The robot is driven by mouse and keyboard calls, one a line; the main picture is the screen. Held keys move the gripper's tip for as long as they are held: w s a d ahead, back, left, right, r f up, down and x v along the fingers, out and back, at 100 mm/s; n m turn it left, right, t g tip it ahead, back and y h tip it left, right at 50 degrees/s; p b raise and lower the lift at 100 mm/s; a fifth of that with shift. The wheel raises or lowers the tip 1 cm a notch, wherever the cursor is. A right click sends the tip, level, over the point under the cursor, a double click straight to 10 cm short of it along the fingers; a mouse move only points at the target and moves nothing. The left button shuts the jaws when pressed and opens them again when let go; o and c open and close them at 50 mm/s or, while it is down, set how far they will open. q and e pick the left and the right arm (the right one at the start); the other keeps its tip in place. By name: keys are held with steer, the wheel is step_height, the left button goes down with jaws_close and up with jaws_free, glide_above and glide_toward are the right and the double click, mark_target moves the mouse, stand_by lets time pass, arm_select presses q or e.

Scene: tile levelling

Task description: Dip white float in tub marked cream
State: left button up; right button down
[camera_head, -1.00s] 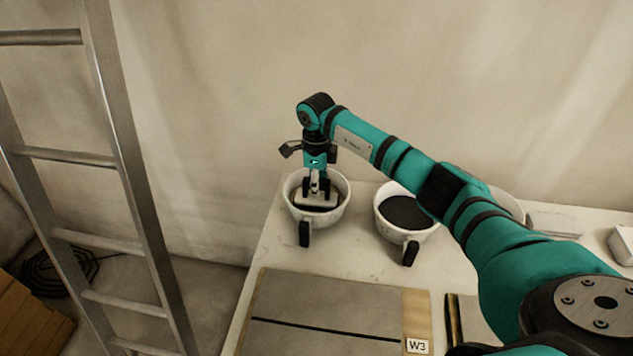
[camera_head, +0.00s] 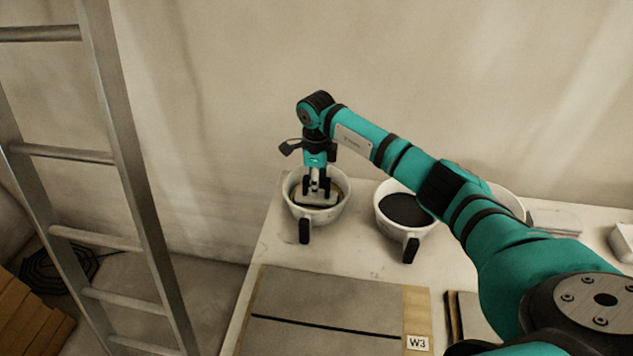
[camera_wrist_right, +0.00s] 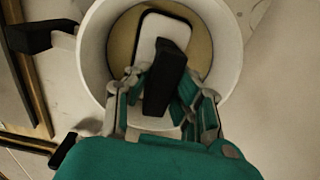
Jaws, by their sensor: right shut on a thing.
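My right gripper (camera_head: 316,188) is shut on the dark handle of the white float (camera_head: 315,198), inside the left white tub (camera_head: 331,216). In the right wrist view the float (camera_wrist_right: 150,33) is a white plate with a dark edge, and the gripper (camera_wrist_right: 160,85) covers part of it. The tub (camera_wrist_right: 92,48) holds a tan, cream-like material (camera_wrist_right: 196,47) around the float. Whether the float touches it I cannot tell for sure. No marking on this tub can be read. My left gripper is not in view.
A second white tub (camera_head: 381,211) with dark contents stands to the right; a third (camera_head: 510,202) is partly behind my arm. In front lies a grey tiled board (camera_head: 330,300) with a W3 label (camera_head: 418,343). A ladder (camera_head: 130,180) stands at left.

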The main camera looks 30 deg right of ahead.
steer(key=shift+r, duration=0.1)
step_height(320, 180, up, 10)
steer(key=p, duration=0.6)
steer(key=shift+f, duration=0.25)
step_height(320, 180, up, 2)
steer(key=shift+r+p, duration=0.2)
steer(key=shift+p, duration=0.6)
